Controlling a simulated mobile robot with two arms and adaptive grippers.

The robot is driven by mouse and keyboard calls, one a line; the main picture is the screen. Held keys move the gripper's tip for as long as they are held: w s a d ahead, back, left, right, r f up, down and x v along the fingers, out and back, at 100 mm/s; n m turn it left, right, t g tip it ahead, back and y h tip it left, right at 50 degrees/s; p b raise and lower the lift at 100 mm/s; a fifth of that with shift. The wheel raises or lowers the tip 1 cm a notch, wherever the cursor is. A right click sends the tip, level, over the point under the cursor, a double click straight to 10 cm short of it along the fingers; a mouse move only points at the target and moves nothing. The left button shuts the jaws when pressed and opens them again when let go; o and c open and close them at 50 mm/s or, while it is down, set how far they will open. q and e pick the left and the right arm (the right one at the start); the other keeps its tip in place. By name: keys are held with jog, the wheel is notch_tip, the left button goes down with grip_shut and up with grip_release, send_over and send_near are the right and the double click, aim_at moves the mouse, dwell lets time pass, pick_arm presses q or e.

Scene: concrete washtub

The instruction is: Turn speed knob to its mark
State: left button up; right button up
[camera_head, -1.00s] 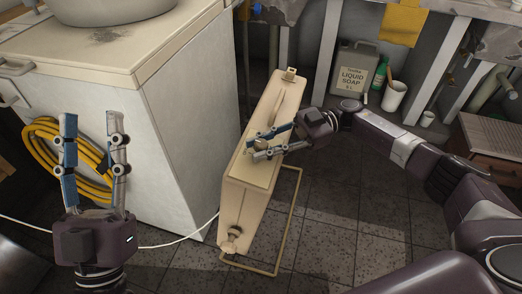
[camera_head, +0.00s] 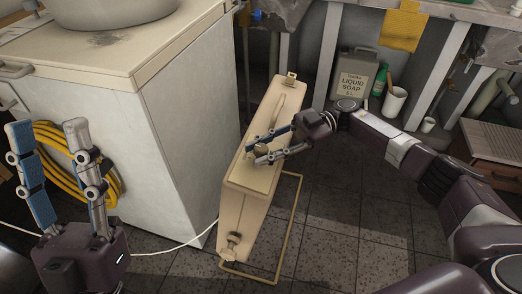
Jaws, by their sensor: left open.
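A narrow beige machine (camera_head: 244,205) stands upright on the floor beside the white cabinet. A small round knob (camera_head: 260,150), which looks like the speed knob, is on its top face, partly covered by my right gripper. No mark on it can be made out. My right gripper (camera_head: 255,152) reaches in from the right, with one fingertip on each side of the knob; whether the fingers press on it is not clear. My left gripper (camera_head: 46,127) is open and empty at the left, its fingers pointing up, well away from the machine.
A white cabinet (camera_head: 160,130) with a basin on top stands between my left gripper and the machine. A yellow hose (camera_head: 62,170) hangs behind my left gripper. A tubular frame (camera_head: 288,225) surrounds the machine's base. A soap jug (camera_head: 355,78) and cup (camera_head: 394,100) stand behind.

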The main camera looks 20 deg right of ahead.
jog(key=shift+o, duration=1.3)
jog(key=shift+d, duration=0.1)
jog(key=v, duration=1.2)
